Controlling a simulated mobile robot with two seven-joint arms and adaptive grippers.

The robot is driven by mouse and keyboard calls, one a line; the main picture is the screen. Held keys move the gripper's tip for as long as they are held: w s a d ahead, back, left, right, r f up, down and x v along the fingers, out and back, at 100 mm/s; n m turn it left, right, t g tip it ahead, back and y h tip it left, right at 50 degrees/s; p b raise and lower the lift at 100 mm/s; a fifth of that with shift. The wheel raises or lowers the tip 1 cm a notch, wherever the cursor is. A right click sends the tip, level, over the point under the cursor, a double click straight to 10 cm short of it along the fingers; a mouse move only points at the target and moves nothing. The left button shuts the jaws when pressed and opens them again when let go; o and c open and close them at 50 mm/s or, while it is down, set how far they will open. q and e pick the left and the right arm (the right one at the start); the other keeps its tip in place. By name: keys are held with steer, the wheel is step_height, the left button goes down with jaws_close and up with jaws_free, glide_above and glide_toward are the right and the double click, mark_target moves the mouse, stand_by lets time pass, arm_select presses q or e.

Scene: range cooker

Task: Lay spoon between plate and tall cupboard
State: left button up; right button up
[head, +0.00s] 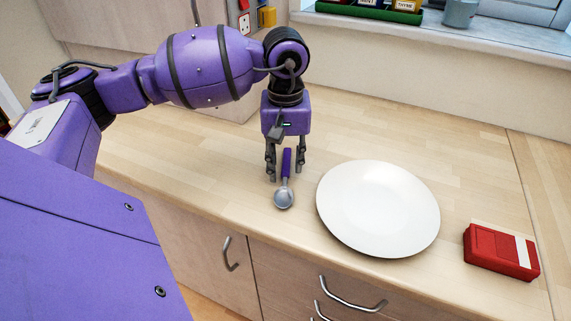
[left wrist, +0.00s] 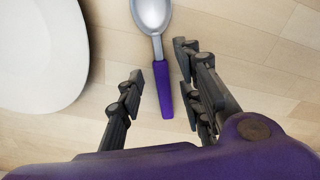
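The spoon (head: 284,193) has a purple handle and a silver bowl. It lies on the wooden worktop just left of the white plate (head: 378,208), bowl towards the front edge. My left gripper (head: 285,174) is above the spoon, fingers pointing down. In the left wrist view its open fingers (left wrist: 163,85) stand on either side of the purple handle (left wrist: 163,90), with gaps; the plate's edge (left wrist: 45,50) shows at the left. The tall cupboard (head: 130,28) stands at the back left, partly hidden by my left arm. My right gripper is not in view.
A red box (head: 500,251) with a white stripe lies right of the plate. A green tray of jars (head: 370,12) and a grey pot (head: 460,13) stand on the window sill. The worktop left of the spoon is clear. Drawers with metal handles are below the front edge.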

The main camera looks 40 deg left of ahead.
mark_target(286, 173)
arm_select(q)
step_height(286, 173, up, 11)
stand_by(0.3)
steer(key=shift+s, duration=0.1)
stand_by(1.4)
